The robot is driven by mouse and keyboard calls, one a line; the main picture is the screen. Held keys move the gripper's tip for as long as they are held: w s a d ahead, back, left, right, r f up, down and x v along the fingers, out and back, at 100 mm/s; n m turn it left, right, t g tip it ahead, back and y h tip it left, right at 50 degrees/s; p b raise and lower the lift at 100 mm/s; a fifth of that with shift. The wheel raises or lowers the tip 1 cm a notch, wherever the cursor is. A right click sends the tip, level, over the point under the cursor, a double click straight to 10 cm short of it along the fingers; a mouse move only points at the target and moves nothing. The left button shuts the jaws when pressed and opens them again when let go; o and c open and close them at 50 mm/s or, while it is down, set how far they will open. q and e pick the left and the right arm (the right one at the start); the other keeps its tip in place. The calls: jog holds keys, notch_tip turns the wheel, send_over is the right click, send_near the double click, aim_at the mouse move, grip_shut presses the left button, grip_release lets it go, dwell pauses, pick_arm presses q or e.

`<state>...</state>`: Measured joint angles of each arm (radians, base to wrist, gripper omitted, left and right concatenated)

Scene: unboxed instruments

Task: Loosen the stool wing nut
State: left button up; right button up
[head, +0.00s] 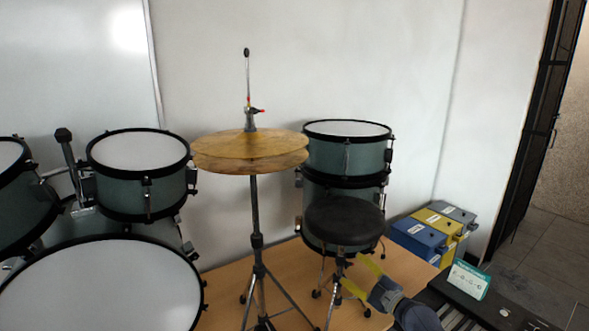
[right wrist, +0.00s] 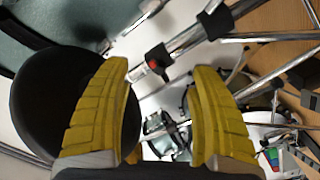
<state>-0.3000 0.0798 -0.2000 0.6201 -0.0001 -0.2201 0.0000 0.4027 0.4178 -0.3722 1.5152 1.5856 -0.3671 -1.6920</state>
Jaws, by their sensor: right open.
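The stool has a round black seat (head: 345,220) at the right of the drum kit, with a metal stem beneath it. The seat also shows at the left of the right wrist view (right wrist: 40,105). A red and black part, which looks like the wing nut (right wrist: 157,59), sits on the chrome stem in the right wrist view, just beyond the gap between my fingertips. My right gripper (head: 361,275) is open, its yellow fingers below the seat's right side. It shows empty in the right wrist view (right wrist: 162,72). In the head view I cannot make out the nut. My left gripper is not in view.
A floor drum (head: 346,157) stands behind the stool. Gold cymbals (head: 250,150) on a tripod stand are to its left. Blue, yellow and grey boxes (head: 418,239) stand behind my right arm. A black case with a small green-and-white box (head: 468,281) is at the lower right.

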jog(key=shift+v, duration=3)
